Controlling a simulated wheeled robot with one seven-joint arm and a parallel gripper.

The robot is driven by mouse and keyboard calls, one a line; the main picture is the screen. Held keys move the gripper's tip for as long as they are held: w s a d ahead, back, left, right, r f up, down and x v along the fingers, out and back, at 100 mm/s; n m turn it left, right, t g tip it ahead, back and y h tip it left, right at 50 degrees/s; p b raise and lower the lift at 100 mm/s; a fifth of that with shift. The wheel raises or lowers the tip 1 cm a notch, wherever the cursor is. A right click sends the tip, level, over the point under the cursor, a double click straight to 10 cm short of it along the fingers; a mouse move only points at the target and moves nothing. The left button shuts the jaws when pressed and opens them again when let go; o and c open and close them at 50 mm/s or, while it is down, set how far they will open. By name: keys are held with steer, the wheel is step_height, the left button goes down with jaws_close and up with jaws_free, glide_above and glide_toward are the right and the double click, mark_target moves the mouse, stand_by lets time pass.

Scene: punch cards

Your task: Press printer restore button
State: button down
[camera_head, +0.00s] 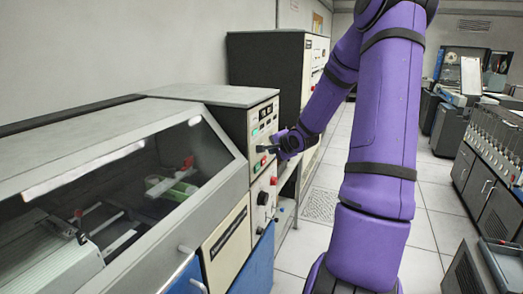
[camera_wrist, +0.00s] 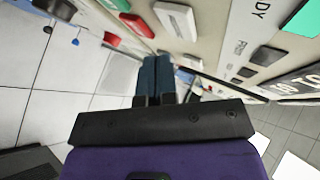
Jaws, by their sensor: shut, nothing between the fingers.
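The printer's control panel (camera_head: 262,125) is on the upright end of the grey machine in the head view. It has green, red, white and dark buttons. My gripper (camera_head: 264,149) is shut and empty, its tips close to the panel face among the buttons. In the wrist view the shut fingers (camera_wrist: 155,66) point along the panel. A white button (camera_wrist: 178,20) and a red button (camera_wrist: 136,22) lie just beyond the tips. I cannot tell whether the tips touch anything. No label for the restore button is readable.
The machine's clear sloping cover (camera_head: 130,170) is to the left of the panel. A dark tall cabinet (camera_head: 265,60) stands behind. Tiled floor (camera_head: 330,165) is open to the right of the panel. Other consoles (camera_head: 490,160) line the right side.

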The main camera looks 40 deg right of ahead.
steer(key=shift+s+d, duration=0.3)
steer(key=shift+s, duration=0.4)
steer(key=shift+s+d, duration=0.25)
steer(key=shift+s, duration=0.4)
steer(key=shift+s+d, duration=0.3)
steer(key=shift+s, duration=0.4)
steer(key=s+a+r+n+g+h, duration=0.1)
steer(key=s+a+r+n+g, duration=0.1)
steer(key=a+r+n, duration=0.6)
steer(key=s+a+r+n+g+h, duration=0.1)
steer(key=s+a+r+n+g, duration=0.3)
steer(key=a, duration=0.8)
steer(key=s+a+r+n+y, duration=0.2)
steer(key=s+a+r+n, duration=0.1)
steer(key=s+a, duration=0.5)
steer(key=s+a+r+n+y, duration=0.2)
steer(key=s+a+r+n, duration=0.1)
steer(key=s+a, duration=0.5)
steer(key=shift+s+n, duration=0.5)
steer(key=shift+s, duration=0.35)
steer(key=shift+a, duration=0.1)
